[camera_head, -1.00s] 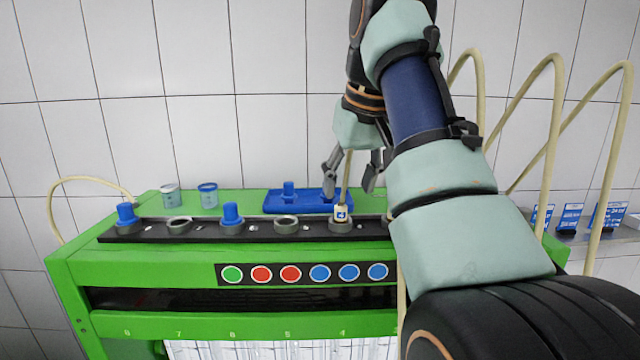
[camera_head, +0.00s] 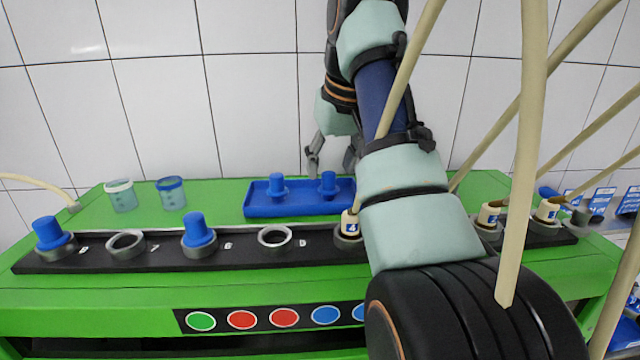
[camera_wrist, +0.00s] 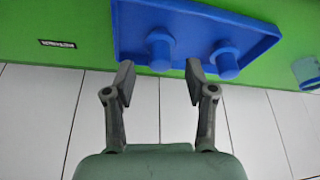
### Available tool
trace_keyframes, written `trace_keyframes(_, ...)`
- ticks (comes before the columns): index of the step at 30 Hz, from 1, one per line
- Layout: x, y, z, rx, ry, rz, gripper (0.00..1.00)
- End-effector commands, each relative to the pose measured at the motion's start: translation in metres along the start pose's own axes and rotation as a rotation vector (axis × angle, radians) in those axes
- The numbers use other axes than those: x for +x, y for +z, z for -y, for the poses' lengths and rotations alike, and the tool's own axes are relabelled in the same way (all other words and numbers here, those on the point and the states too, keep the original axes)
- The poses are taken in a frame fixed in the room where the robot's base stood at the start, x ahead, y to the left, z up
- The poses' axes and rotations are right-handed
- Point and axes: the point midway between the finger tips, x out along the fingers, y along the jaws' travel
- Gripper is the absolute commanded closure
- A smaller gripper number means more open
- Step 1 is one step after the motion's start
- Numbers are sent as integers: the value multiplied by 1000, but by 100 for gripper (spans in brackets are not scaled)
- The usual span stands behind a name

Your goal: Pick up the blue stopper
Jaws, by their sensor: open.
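Two blue stoppers stand upright in a blue tray (camera_head: 262,208) on the green bench: a left one (camera_head: 277,186) and a right one (camera_head: 328,183). Two more blue stoppers, one at the far left (camera_head: 48,233) and one nearer the middle (camera_head: 197,229), sit in the black rack's rings. My gripper (camera_head: 333,160) is open and empty, behind and above the right tray stopper. In the wrist view, my fingers (camera_wrist: 159,83) point towards the tray (camera_wrist: 195,20), with the right stopper (camera_wrist: 160,46) roughly between their lines and the left one (camera_wrist: 226,60) off to the side. No contact shows.
The black rack (camera_head: 100,260) runs along the front, with empty rings (camera_head: 126,245) and hose plugs (camera_head: 490,214). Two small cups (camera_head: 121,196) stand at the left. Beige hoses (camera_head: 530,120) rise at the right. A tiled wall stands close behind.

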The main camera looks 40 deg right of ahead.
Motion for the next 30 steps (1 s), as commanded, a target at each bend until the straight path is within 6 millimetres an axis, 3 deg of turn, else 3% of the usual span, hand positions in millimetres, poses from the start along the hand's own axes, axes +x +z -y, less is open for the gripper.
trace_keyframes(5,23,-1,0,0,0,0,45)
trace_keyframes(12,28,0,0,0,0,-1,45)
trace_keyframes(22,28,0,0,0,0,0,98)
trace_keyframes(30,24,-2,1,0,0,-1,98)
